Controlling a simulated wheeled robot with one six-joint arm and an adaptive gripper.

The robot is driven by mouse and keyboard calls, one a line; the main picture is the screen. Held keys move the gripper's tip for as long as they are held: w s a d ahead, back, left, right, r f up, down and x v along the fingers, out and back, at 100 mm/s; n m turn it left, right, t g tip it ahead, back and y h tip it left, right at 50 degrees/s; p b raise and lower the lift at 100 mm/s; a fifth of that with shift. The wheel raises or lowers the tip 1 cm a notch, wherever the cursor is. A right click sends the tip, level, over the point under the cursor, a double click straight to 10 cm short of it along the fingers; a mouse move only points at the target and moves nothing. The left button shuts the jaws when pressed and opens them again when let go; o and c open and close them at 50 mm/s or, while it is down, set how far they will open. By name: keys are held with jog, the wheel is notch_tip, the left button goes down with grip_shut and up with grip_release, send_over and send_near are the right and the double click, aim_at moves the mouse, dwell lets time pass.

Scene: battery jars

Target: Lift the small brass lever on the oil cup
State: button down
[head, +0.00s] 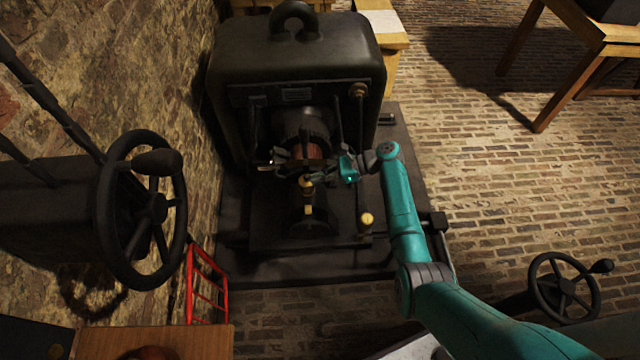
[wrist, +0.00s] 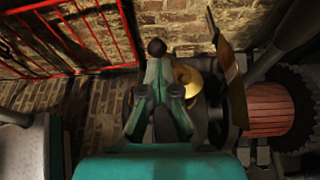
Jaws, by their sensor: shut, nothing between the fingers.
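My gripper (wrist: 157,52) is shut and empty, its dark fingertips meeting in the middle of the wrist view. The brass oil cup (wrist: 188,78) shows just right of the fingers, partly hidden behind them. In the head view brass parts of the cup (head: 307,184) stand at the front of the dark machine, just below my gripper. I cannot make out the small lever apart from the cup. Whether the fingers touch the cup is unclear.
The dark machine (head: 295,70) has a copper drum (wrist: 268,108) right of the cup. A brass knob (head: 366,218) stands at its front right. A red frame (head: 205,285) and a large handwheel (head: 145,210) are at left.

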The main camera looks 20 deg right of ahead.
jog(key=shift+w+d+r+m+g, duration=0.15)
jog(key=shift+w+r+m, duration=0.1)
jog(key=shift+w, duration=0.15)
jog(key=shift+w+d+r+m+g, duration=0.15)
jog(key=shift+w+r+m, duration=0.1)
jog(key=shift+w, duration=0.15)
jog(key=shift+r, duration=0.15)
jog(key=shift+a+r, duration=0.1)
jog(key=shift+r, duration=0.55)
